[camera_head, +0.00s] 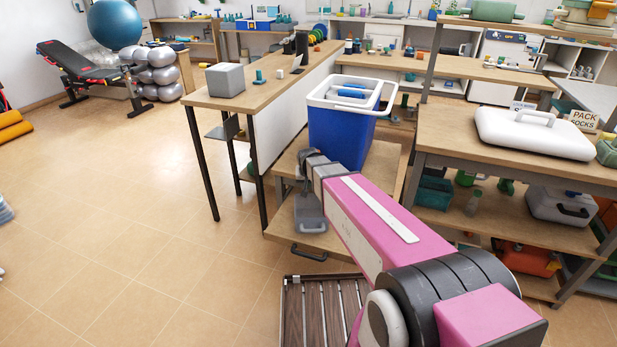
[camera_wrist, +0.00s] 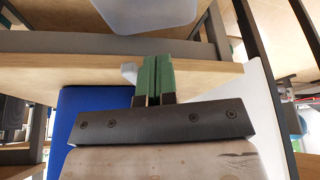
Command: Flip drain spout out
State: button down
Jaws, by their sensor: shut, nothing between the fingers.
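The blue cooler (camera_head: 342,135) with a white rim stands open on a wooden shelf, and blue-and-white items show inside it. My gripper is at its lower front left in the head view, where my arm hides part of the cooler. In the wrist view, the green fingers of my gripper (camera_wrist: 158,78) are together and empty. A small white piece (camera_wrist: 129,72), which looks like the drain spout, is just left of the fingertips; I cannot tell if they touch. The blue cooler wall (camera_wrist: 85,112) is behind my gripper. The spout is not visible in the head view.
A wooden counter (camera_head: 262,92) with a grey box (camera_head: 225,80) is left of the cooler. A white lid (camera_head: 535,135) lies on the right table (camera_head: 450,135). A grey bin (camera_head: 310,214) is on the lower shelf. Open tiled floor (camera_head: 130,215) is on the left.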

jog(key=shift+w+a+f, duration=0.1)
jog(key=shift+w+f, duration=0.05)
jog(key=shift+w, duration=0.9)
jog(key=shift+w+f, duration=0.1)
jog(key=shift+w, duration=0.95)
jog(key=shift+w+a+m+h, duration=0.25)
jog(key=shift+w+a+m, duration=0.15)
jog(key=shift+a+m, duration=0.25)
jog(key=shift+w+a+m+h, duration=0.25)
jog(key=shift+w+a+m, duration=0.1)
jog(key=shift+a+m, duration=0.25)
jog(key=shift+s+d, duration=0.1)
jog(key=shift+d, duration=0.1)
